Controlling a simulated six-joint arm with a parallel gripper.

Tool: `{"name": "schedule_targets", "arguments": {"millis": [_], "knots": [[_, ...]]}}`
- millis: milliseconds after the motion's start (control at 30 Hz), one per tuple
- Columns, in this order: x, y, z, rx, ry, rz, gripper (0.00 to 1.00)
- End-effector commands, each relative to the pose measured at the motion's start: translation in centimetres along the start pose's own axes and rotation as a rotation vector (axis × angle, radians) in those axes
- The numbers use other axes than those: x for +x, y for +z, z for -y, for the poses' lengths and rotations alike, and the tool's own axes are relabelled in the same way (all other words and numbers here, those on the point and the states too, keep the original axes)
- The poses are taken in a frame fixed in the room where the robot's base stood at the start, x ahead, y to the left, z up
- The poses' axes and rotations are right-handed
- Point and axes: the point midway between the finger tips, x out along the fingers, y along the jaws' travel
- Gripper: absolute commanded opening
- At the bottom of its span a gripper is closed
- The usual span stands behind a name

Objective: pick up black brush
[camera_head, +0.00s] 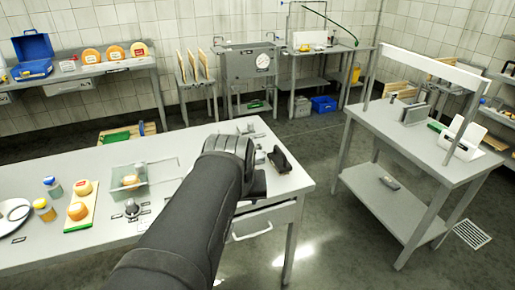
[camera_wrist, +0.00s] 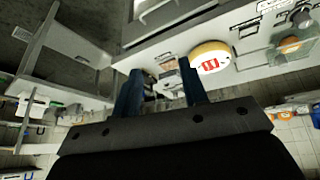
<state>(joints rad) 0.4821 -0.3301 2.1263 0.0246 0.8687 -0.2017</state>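My gripper (camera_head: 257,183) is over the right end of the near table in the head view. In the wrist view, its two dark fingers (camera_wrist: 160,88) stand apart with a gap between them, so it is open and seems empty. A dark, slanted object (camera_head: 280,159) lies on the table just beyond my gripper. It may be the black brush, but I cannot tell for sure. My arm hides part of the table. In the wrist view, small items (camera_wrist: 168,67) show beyond the fingers, too small to name.
The near table (camera_head: 100,160) also carries a clear container (camera_head: 129,181), a cheese on a board (camera_head: 78,211) and jars (camera_head: 44,210) to the left. A separate table (camera_head: 390,130) stands at right, across open floor. A cheese wheel (camera_wrist: 210,62) shows in the wrist view.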

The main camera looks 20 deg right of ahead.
Motion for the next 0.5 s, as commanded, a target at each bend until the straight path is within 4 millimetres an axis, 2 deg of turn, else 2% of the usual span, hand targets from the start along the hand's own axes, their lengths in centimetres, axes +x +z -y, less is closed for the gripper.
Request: {"name": "schedule_targets", "arguments": {"millis": [33,267,500], "knots": [[0.3,-2.0,-0.6,-0.014,0.0,0.006,0.4],[2.3,-10.2,-3.5,-0.093,-0.002,0.017,0.4],[6.2,-17.9,-7.1,-0.177,-0.005,0.027,0.4]]}}
